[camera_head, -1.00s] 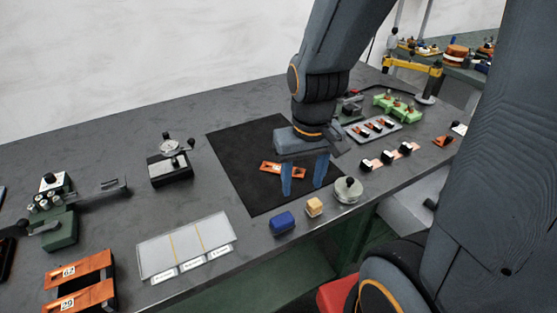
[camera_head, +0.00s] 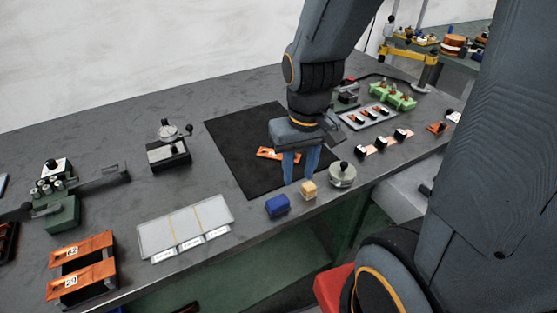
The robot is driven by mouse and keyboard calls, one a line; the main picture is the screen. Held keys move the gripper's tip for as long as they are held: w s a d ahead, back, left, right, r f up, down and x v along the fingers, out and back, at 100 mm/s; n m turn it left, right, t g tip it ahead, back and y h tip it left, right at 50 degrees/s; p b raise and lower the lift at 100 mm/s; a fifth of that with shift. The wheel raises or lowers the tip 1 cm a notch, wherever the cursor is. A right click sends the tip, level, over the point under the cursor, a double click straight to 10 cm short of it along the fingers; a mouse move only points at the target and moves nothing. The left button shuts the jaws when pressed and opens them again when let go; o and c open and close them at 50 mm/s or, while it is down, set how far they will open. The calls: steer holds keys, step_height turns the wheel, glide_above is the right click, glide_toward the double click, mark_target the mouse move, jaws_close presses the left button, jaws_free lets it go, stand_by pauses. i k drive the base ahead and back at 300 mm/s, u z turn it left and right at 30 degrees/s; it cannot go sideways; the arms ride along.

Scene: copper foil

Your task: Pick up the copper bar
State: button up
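A small orange copper bar (camera_head: 265,153) with a pale label lies on the black mat (camera_head: 240,150). The fingers are to the right of and in front of the bar as seen. Two larger copper pieces (camera_head: 85,253), marked 62 and 29, rest on a black holder at the lower left.
A blue block (camera_head: 277,205), a tan block (camera_head: 308,190) and a round metal knobbed piece (camera_head: 342,174) stand close in front of my gripper. A white three-part tray (camera_head: 185,226) lies to the left. The mat's left part is clear.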

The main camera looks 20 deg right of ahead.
mark_target(269, 153)
steer(key=k, duration=1.2)
steer(key=z, duration=0.7)
steer(key=i, duration=0.7)
steer(key=u, duration=0.55)
steer(key=i, duration=0.8)
steer(key=u, duration=0.1)
